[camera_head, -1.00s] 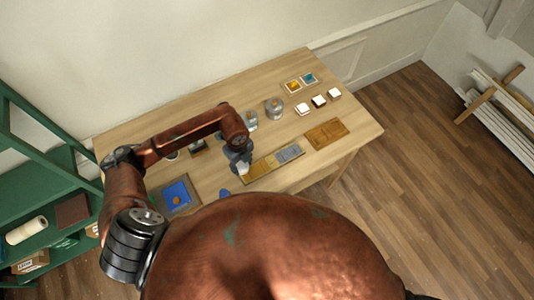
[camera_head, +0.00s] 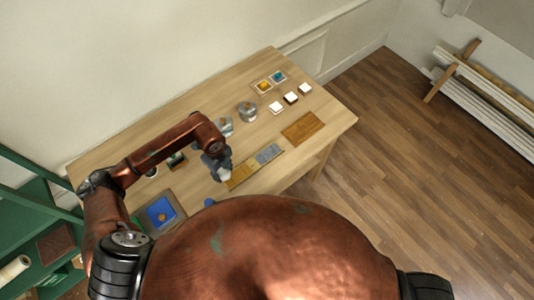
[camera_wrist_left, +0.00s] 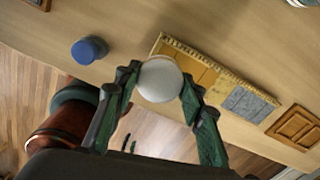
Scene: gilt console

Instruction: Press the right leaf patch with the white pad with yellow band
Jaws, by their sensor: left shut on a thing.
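My left gripper (camera_head: 222,172) is shut on a white pad (camera_head: 226,175). In the left wrist view the pad shows as a round white face (camera_wrist_left: 160,79) between the fingertips of the gripper (camera_wrist_left: 160,92); I cannot make out its yellow band. The patch board (camera_wrist_left: 158,46) lies just past the pad, with a golden-brown patch (camera_wrist_left: 190,66) nearer the pad and a grey right leaf patch (camera_wrist_left: 248,104) farther right. In the head view the grey patch (camera_head: 268,153) is clear of the gripper. I cannot tell whether the pad touches the board. My right gripper is out of view.
A brown wooden panel (camera_head: 303,127) lies right of the board. White-topped blocks (camera_head: 290,97), small yellow and blue squares (camera_head: 270,82) and a metal container (camera_head: 247,112) stand behind. A blue-topped object (camera_wrist_left: 89,50) and a blue tray (camera_head: 161,212) are at left.

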